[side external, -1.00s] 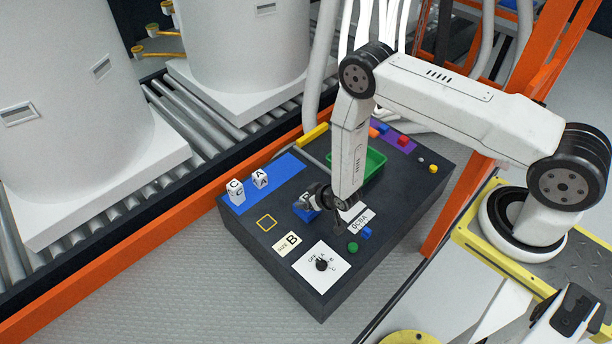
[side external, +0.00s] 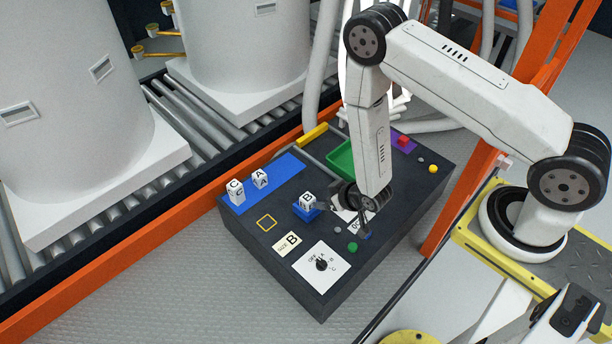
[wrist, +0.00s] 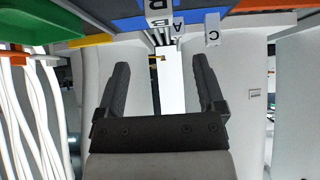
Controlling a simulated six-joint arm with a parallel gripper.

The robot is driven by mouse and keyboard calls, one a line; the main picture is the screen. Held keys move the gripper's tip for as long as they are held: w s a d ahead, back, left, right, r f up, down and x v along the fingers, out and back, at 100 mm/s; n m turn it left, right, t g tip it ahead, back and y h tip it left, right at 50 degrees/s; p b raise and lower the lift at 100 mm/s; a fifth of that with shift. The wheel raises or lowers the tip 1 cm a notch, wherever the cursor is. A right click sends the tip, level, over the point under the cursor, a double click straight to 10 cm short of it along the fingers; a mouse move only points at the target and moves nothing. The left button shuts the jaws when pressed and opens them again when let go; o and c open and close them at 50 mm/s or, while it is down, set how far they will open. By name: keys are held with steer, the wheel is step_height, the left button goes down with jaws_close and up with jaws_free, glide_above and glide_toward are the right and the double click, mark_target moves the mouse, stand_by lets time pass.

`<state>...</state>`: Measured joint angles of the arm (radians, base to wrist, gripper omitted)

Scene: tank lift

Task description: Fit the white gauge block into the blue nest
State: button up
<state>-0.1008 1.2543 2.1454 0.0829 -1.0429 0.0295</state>
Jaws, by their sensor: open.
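The white gauge block marked B (side external: 307,200) stands upright at the blue nest (side external: 300,213). The blue shows around its base, but I cannot tell how deep it sits. The block also shows at the top edge of the wrist view (wrist: 159,14). My gripper (side external: 332,212) is just to the right of the block in the side view, apart from it. In the wrist view, my gripper (wrist: 160,62) has its two fingers spread wide with nothing between them.
White blocks A (side external: 260,178) and C (side external: 236,190) stand on a blue strip (side external: 284,168). A green tray (side external: 341,158) is behind my gripper.

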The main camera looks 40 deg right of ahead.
steer(key=shift+s+r, duration=0.2)
steer(key=shift+r, duration=0.05)
stand_by(0.5)
step_height(320, 180, up, 14)
steer(key=g, duration=0.3)
steer(key=s+d+r+g, duration=0.2)
steer(key=s+r+g, duration=0.1)
steer(key=s+r, duration=0.6)
step_height(320, 180, up, 3)
steer(key=shift+d+r, duration=0.1)
steer(key=shift+d, duration=0.15)
steer(key=shift+w, duration=0.1)
steer(key=shift+c, duration=0.2)
stand_by(0.7)
